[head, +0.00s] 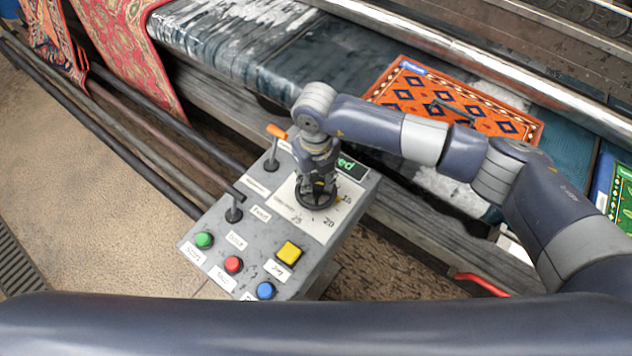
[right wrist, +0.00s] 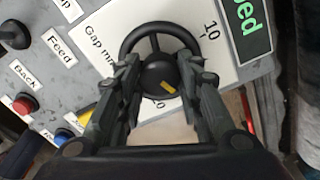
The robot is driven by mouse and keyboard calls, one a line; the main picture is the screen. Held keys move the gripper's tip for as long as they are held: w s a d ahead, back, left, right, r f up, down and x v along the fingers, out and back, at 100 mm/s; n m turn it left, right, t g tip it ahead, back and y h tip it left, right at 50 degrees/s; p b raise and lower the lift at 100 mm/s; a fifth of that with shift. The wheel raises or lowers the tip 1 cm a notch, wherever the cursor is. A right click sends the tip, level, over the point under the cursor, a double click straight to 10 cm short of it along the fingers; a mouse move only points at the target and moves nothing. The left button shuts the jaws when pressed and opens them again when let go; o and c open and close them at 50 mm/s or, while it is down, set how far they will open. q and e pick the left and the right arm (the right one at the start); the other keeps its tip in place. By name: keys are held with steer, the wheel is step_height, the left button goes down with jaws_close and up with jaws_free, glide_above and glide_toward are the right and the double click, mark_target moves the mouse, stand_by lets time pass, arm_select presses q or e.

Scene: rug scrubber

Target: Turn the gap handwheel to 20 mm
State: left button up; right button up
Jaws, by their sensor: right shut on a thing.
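The gap handwheel (right wrist: 128,42) is a black spoked wheel with a round hub, set on a white "Gap mm" plate (right wrist: 98,35) on the grey control box (head: 222,222). A yellow mark on the hub points toward the lower right in the right wrist view. A "10" is printed at the plate's upper right there; the number below the hub is partly hidden. In the head view the wheel (head: 316,203) sits under my right gripper (head: 318,186), which points down at it. In the wrist view my right gripper (right wrist: 160,76) is shut on the hub, one finger on each side. My left gripper is not in view.
Green (head: 204,240), red (head: 233,264), blue (head: 265,290) and yellow (head: 289,251) buttons sit near the wheel. Two levers stand left of it, one orange-tipped (head: 276,132). A green-lit display (head: 350,168) is close behind. An orange rug (head: 455,100) lies on the machine bed.

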mark_target(316, 182)
steer(key=m+b, duration=0.2)
steer(key=m, duration=0.3)
steer(key=shift+m+b, duration=0.55)
steer(key=shift+m, duration=1.85)
steer(key=o, duration=1.1)
steer(key=shift+r, duration=0.1)
step_height(316, 182, up, 12)
steer(key=shift+f, duration=0.1)
